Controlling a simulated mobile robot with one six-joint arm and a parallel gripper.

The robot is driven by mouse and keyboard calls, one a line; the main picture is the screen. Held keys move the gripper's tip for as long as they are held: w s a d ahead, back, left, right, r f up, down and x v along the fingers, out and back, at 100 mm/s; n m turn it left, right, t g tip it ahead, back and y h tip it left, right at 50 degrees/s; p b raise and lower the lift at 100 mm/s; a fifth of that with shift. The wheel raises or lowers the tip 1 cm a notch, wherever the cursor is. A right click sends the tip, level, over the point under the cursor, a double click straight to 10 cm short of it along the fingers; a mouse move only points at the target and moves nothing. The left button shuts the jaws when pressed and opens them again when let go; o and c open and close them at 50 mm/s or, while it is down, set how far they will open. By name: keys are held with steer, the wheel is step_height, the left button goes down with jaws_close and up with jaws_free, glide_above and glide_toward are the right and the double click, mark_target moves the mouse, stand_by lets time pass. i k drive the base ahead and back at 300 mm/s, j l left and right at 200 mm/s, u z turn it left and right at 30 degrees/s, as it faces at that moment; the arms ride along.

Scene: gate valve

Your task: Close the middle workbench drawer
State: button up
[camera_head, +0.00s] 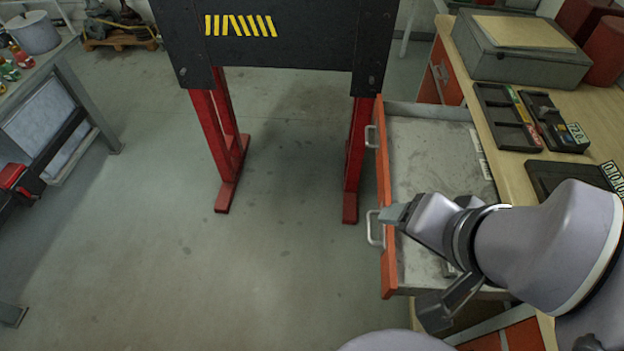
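The workbench drawer (436,160) stands pulled out to the left of the bench, its grey inside in view. Its orange front panel (387,262) carries two pale handles, an upper one (369,137) and a lower one (373,230). My gripper (393,214) reaches over the drawer from the right. Its grey tip is at the top edge of the front panel, just beside the lower handle; I cannot tell if it touches. My wrist hides part of the drawer. Whether the fingers are apart is unclear.
The wooden bench top (490,95) on the right holds a grey case (520,62) and black trays (508,118). A black panel on red legs (207,130) stands left of the drawer. The floor (280,270) left of the drawer front is clear.

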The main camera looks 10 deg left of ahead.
mark_target(426, 148)
steer(key=u, duration=0.15)
steer(key=i+j, duration=0.35)
steer(key=i+j+z, duration=0.1)
steer(key=i+j, duration=0.2)
steer(key=j, duration=0.25)
